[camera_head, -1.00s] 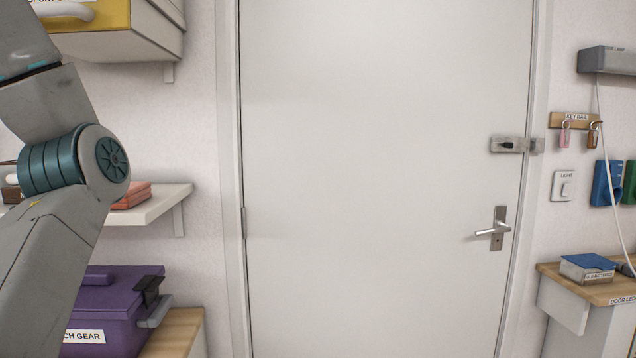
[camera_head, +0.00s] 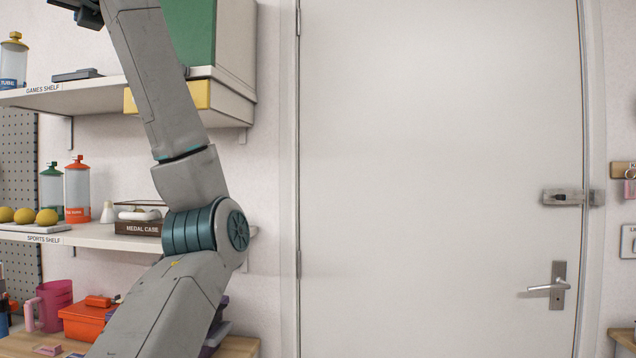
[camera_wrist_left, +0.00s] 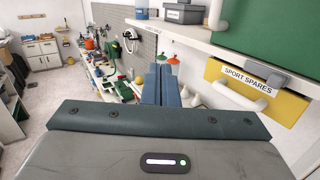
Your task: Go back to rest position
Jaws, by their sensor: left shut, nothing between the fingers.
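My left arm (camera_head: 190,180) rises from the bottom of the head view, in front of the shelves. Its upper end reaches the top left, where the gripper itself is hard to make out. In the left wrist view my left gripper (camera_wrist_left: 161,84) is shut, its two blue-grey fingers together with nothing between them. It is in front of the shelf side, left of a yellow drawer (camera_wrist_left: 262,92) labelled SPORT SPARES. My right gripper is in neither view.
The games shelf (camera_head: 75,98) and sports shelf (camera_head: 90,237) run along the wall behind my arm. A medal case (camera_head: 138,228) and several yellow balls stand on the lower one. A white closed door (camera_head: 430,150) is to the right. The left wrist view shows open floor (camera_wrist_left: 60,85) at left.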

